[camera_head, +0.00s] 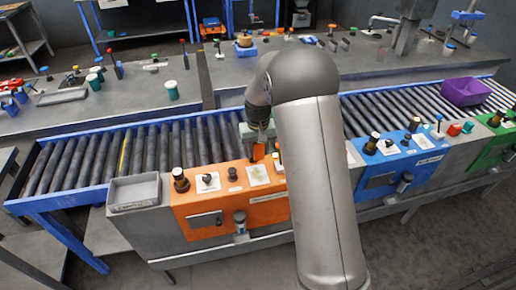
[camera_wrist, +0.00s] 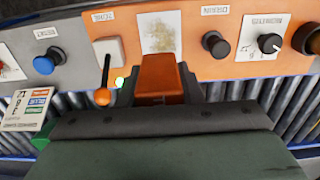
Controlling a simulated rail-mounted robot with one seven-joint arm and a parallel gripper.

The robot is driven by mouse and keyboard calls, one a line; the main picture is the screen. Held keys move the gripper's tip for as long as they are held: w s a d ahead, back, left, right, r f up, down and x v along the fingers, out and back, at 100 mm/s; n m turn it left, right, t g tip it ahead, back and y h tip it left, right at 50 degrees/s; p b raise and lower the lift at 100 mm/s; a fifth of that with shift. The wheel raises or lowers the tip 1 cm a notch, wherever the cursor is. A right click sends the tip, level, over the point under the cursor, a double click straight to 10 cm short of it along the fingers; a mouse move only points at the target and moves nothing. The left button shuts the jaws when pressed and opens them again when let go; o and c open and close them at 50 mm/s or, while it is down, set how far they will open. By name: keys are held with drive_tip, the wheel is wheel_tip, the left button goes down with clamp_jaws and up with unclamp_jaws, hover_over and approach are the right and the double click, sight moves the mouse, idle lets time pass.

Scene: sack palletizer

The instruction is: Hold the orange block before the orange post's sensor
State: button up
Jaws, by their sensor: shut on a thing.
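The orange block (camera_wrist: 160,78) is between the fingers of my gripper (camera_wrist: 160,92) in the wrist view. It also shows as a small orange piece (camera_head: 258,152) in the head view, below my wrist. My gripper is shut on it and holds it over the back edge of the orange post's panel (camera_head: 222,212). In the wrist view, an orange-tipped lever (camera_wrist: 103,97) stands left of the block, by a white plate (camera_wrist: 107,50). I cannot tell which part is the sensor.
A roller conveyor (camera_head: 100,158) runs behind the posts. A grey tray (camera_head: 134,190) sits left of the orange panel. Black knobs (camera_wrist: 268,43) stand up from the orange panel near my gripper.

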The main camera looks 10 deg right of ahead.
wheel_tip(320, 180, down, 9)
drive_tip(key=b, duration=0.5)
drive_tip(key=shift+a+r, duration=0.1)
drive_tip(key=shift+r, duration=0.05)
drive_tip(key=shift+r, duration=0.15)
idle(1.0)
drive_tip(key=shift+r+p, duration=2.8)
drive_tip(key=shift+r, duration=2.1)
